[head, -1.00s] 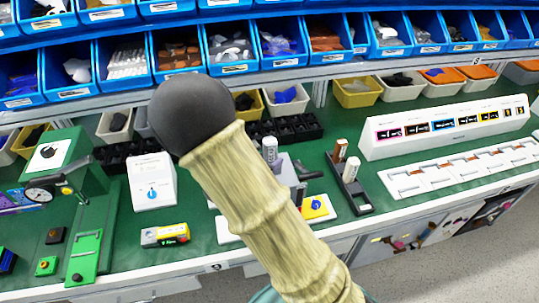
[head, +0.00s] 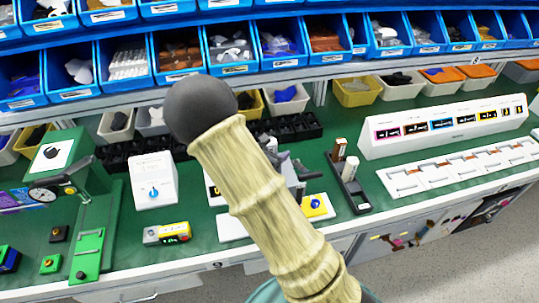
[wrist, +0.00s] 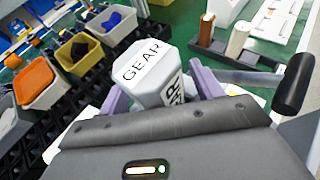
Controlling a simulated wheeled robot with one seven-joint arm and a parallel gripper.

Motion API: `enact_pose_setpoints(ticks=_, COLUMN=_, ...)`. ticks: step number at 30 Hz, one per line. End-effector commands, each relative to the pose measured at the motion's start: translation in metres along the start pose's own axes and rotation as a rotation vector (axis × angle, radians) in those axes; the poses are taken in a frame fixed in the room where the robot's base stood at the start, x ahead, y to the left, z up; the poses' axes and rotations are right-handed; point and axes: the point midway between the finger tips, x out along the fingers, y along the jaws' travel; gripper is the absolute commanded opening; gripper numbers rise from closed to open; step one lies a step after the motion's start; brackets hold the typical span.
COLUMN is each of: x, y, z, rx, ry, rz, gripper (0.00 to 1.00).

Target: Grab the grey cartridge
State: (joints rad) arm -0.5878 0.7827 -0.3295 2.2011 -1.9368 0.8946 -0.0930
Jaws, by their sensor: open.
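The light grey cartridge (wrist: 147,70) has a many-sided top marked GEAR and shows in the wrist view. It stands between the two purple fingers of my open gripper (wrist: 162,92), one finger on each side. I cannot tell whether either finger touches it. Its lower part is hidden behind the dark gripper body. In the head view my arm covers the cartridge and most of my gripper.
A black-handled lever (wrist: 294,83) is close to the right finger in the wrist view. A dark holder (head: 362,205) with a brown and a whitish cartridge stands to the right. Bins (head: 357,92) line the back. A white box (head: 153,181) stands left.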

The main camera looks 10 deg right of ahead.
Motion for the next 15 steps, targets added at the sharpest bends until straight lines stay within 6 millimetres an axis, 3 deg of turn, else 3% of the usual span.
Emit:
enact_pose_setpoints(ticks=2, x=-0.0002, y=0.0000, z=0.0000, rx=0.000, ry=0.000, rz=0.000, gripper=0.61)
enact_pose_setpoints(ticks=9, x=-0.0002, y=0.0000, z=0.0000, rx=0.000, ry=0.000, rz=0.000, gripper=0.14)
enact_pose_setpoints(ticks=15, x=-0.0003, y=0.0001, z=0.0005, rx=0.000, ry=-0.001, rz=0.000, gripper=0.12)
